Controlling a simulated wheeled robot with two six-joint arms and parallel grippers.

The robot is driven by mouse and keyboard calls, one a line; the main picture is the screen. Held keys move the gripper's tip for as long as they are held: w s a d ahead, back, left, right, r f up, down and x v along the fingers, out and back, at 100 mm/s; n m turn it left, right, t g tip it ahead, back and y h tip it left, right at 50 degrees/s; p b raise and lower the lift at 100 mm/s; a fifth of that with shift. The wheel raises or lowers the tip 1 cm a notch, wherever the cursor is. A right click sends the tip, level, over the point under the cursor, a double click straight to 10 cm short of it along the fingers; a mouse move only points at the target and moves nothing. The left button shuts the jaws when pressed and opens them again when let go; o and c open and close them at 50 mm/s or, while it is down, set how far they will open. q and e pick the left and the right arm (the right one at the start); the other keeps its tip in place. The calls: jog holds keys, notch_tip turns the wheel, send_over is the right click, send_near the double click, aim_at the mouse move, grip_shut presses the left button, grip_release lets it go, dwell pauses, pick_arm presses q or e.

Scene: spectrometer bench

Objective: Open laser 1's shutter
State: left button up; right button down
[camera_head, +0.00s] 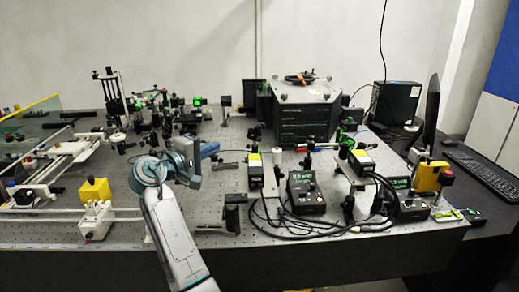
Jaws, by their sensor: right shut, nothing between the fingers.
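Two small dark laser-like units stand on the perforated bench (150,228). One unit (255,172), with a yellow and white label, is right of centre. The other unit (362,161) stands further right. I cannot tell which is laser 1, and the shutters are too small to make out. A black control box (305,193) with a green display sits between them, and a second such box (411,206) is at the right. My right gripper (211,149) is shut and empty above the bench, left of the labelled unit and apart from it. My left gripper is not in view.
Black cables (300,229) loop along the bench front. A large black instrument (304,112) stands at the back. Optical mounts crowd the back left. A yellow block (95,190) and a white fixture (96,220) are at the left. A monitor (428,117) and keyboard (484,172) are at the right.

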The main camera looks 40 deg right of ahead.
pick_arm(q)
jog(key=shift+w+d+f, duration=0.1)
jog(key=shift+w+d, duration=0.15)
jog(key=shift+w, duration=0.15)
